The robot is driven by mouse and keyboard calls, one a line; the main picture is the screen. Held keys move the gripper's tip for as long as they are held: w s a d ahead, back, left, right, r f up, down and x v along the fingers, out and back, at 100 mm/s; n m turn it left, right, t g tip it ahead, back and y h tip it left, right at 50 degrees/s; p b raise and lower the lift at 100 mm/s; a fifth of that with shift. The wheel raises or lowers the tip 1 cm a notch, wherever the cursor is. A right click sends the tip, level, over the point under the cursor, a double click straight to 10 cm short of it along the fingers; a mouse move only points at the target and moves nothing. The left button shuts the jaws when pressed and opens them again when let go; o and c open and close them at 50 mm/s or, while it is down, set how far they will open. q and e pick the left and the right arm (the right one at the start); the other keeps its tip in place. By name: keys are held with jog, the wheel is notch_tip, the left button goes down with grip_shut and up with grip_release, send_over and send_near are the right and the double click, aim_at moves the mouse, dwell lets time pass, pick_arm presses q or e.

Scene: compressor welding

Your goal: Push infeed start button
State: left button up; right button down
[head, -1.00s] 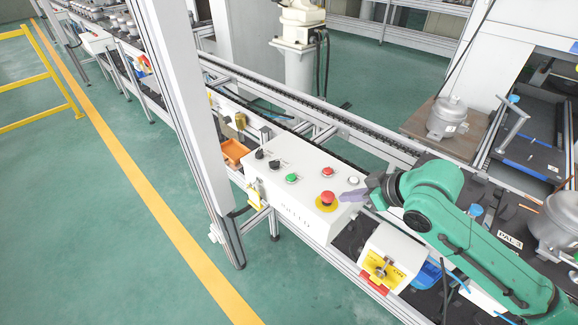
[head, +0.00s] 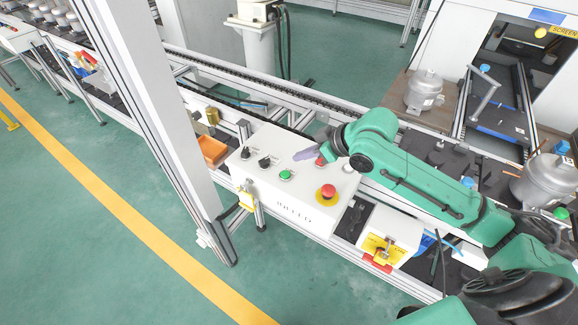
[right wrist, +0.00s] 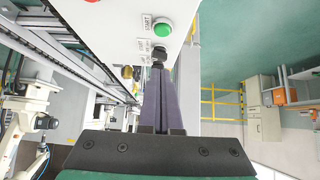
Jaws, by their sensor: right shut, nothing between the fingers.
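The white infeed control box (head: 270,200) is in the middle of the head view. On its top are a green button (head: 285,175), a red button (head: 320,161), a white button (head: 347,168), a red mushroom button on a yellow ring (head: 328,190) and two black switches. My right gripper (head: 296,156) is shut and empty over the box's far side, left of the red button. In the right wrist view, its shut fingers (right wrist: 159,72) point toward a black switch (right wrist: 159,53). The green button (right wrist: 163,28), labelled START, lies beyond. Contact cannot be told. My left gripper is not in view.
A grey post (head: 160,120) stands left of the box. An orange bin (head: 212,150) sits beside the box. A smaller white box (head: 388,232) with a yellow plate stands to the right. The conveyor rail (head: 260,82) runs behind.

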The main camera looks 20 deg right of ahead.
aim_at(282, 172)
jog(key=p+x, duration=0.1)
jog(key=x, duration=0.4)
notch_tip(282, 172, down, 4)
jog(key=shift+r+p, duration=0.1)
jog(key=shift+p, duration=0.7)
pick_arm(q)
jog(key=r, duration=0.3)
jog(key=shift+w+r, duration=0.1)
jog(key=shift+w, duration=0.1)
pick_arm(e)
jog(key=shift+f, duration=0.25)
